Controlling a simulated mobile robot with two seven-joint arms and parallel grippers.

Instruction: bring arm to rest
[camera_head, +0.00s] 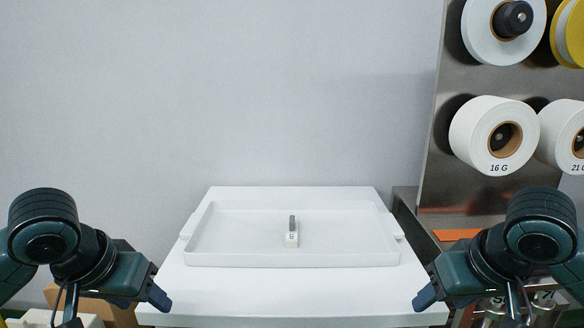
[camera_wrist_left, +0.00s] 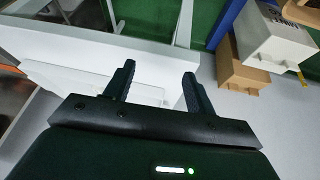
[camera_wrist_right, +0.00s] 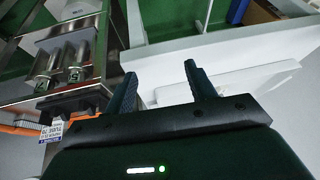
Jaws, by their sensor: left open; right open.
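My left gripper (camera_head: 160,298) is at the lower left of the head view, beside the front left edge of the white table (camera_head: 290,290). Its two fingers stand apart with nothing between them in the left wrist view (camera_wrist_left: 158,72). My right gripper (camera_head: 424,298) is at the lower right, beside the table's front right edge. Its fingers are also apart and empty in the right wrist view (camera_wrist_right: 160,70). Both arms are held at the sides of the table, roughly mirroring each other.
A white tray (camera_head: 290,260) lies on the table with a small white block with a grey top (camera_head: 291,238) standing in it. A metal rack at right carries several rolls, one marked 16 G (camera_head: 485,140). Cardboard boxes (camera_wrist_left: 242,72) stand beyond the table in the left wrist view.

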